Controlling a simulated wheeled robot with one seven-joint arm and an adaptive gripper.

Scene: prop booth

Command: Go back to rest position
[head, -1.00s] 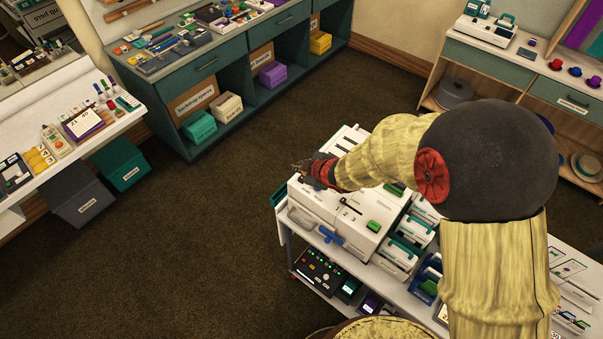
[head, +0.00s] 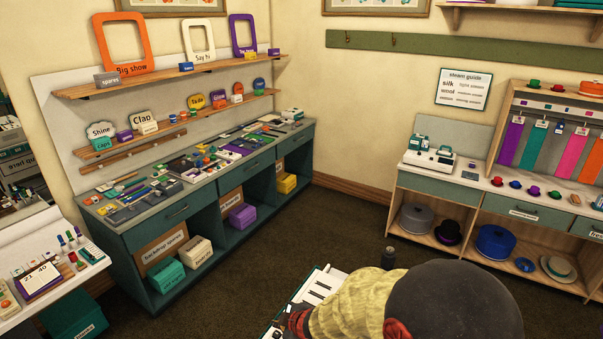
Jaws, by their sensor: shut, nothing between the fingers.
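My gripper (head: 284,328) shows only in part at the bottom edge of the head view, dark and small. It is shut and holds nothing that I can see. My arm reaches in from the lower right and hides most of the cart.
A teal workbench (head: 150,237) with props and shelves stands at the back left. A wooden hat counter (head: 480,190) is at the right. A white table (head: 20,301) is at the left. A dark cylinder (head: 388,257) shows behind my arm. Carpet between the furniture is clear.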

